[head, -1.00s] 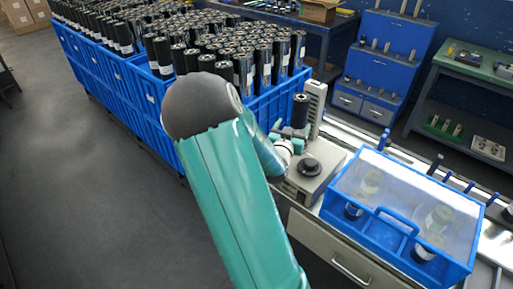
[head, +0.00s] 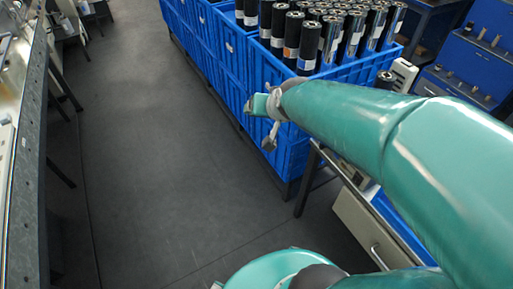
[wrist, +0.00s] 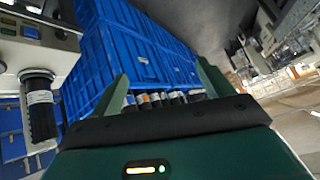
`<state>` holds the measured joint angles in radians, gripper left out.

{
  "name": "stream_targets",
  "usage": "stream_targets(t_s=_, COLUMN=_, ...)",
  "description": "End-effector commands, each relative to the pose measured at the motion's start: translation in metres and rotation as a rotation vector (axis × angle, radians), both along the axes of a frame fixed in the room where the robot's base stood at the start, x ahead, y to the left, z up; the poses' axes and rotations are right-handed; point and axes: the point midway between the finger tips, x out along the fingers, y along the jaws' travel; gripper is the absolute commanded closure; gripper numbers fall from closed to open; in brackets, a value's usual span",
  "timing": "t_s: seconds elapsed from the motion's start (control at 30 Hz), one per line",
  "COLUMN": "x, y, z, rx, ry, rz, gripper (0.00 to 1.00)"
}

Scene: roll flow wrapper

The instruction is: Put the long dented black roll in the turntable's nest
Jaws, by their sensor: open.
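A black roll with a white label (wrist: 41,110) shows at the left of the wrist view, where the scene appears upside down. It is upright on a round dark seat (wrist: 37,74) on the pale machine (wrist: 14,52). Its top end also shows in the head view (head: 385,80), with the lower part and seat hidden behind my arm. I cannot make out a dent or confirm that this seat is the turntable's nest. My gripper (head: 265,106) is open and empty, apart from the roll, beside the blue crates. Its two spread fingers show in the wrist view (wrist: 163,75).
Blue crates (head: 300,150) hold many upright black rolls (head: 310,45) close to my gripper. A grey drawer bench (head: 358,222) stands at the right, partly hidden by my arm. A long bench (head: 22,170) runs along the left. The floor between is clear.

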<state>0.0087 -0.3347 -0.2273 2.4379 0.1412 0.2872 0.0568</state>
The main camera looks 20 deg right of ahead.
Motion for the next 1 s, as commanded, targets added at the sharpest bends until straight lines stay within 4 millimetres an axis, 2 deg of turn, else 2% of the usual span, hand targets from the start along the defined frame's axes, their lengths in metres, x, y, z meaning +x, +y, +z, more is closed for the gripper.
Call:
stream_targets(t_s=0.03, x=-0.016, y=0.019, z=0.012, rx=-0.011, ry=0.021, rz=0.065, gripper=0.2)
stream_targets(t_s=0.1, x=-0.041, y=0.042, z=0.023, rx=-0.036, ry=0.071, rz=0.149, gripper=0.2)
stream_targets(t_s=0.2, x=-0.08, y=0.066, z=0.033, rx=-0.089, ry=0.144, rz=0.251, gripper=0.2)
stream_targets(t_s=0.3, x=-0.112, y=0.08, z=0.039, rx=-0.141, ry=0.206, rz=0.317, gripper=0.2)
stream_targets(t_s=0.4, x=-0.133, y=0.087, z=0.041, rx=-0.176, ry=0.249, rz=0.353, gripper=0.2)
stream_targets(t_s=0.53, x=-0.142, y=0.089, z=0.041, rx=-0.194, ry=0.27, rz=0.366, gripper=0.2)
stream_targets(t_s=0.93, x=-0.141, y=0.089, z=0.041, rx=-0.191, ry=0.269, rz=0.365, gripper=0.2)
stream_targets(t_s=1.0, x=-0.141, y=0.088, z=0.041, rx=-0.191, ry=0.269, rz=0.365, gripper=0.34)
